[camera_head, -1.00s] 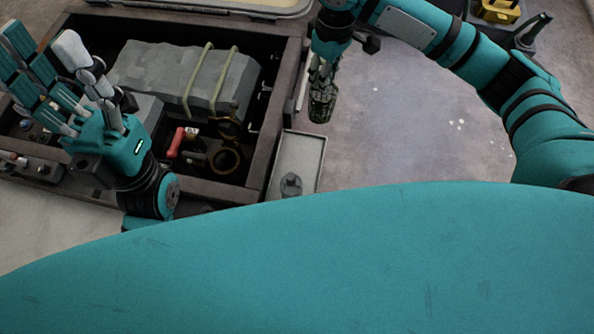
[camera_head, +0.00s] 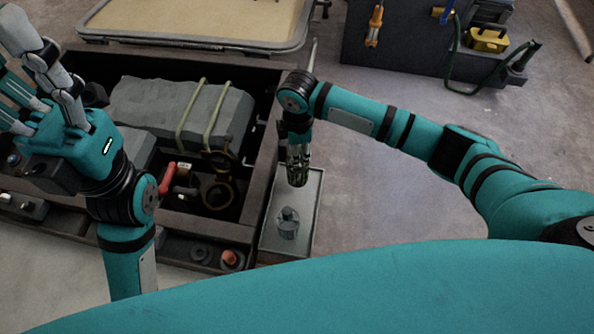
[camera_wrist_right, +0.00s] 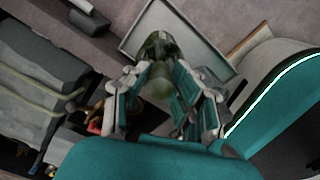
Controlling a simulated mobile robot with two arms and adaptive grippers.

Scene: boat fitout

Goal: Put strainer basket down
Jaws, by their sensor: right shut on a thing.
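My right gripper (camera_head: 298,156) is shut on the strainer basket (camera_head: 297,177), a small dark greenish mesh cup that hangs below its fingers. The basket is over the far part of the shallow grey tray (camera_head: 308,215); I cannot tell whether it touches the tray floor. In the right wrist view the basket (camera_wrist_right: 158,48) sits between the fingers, with the tray (camera_wrist_right: 203,28) behind it. My left gripper (camera_head: 40,85) is raised at the left, its fingers spread and empty.
A grey lidded fitting (camera_head: 287,222) stands in the near part of the tray. Left of the tray is a dark open frame (camera_head: 258,190) holding a strapped grey block (camera_head: 160,110), a red-handled valve (camera_head: 167,178) and brass rings. Floor right of the tray is clear.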

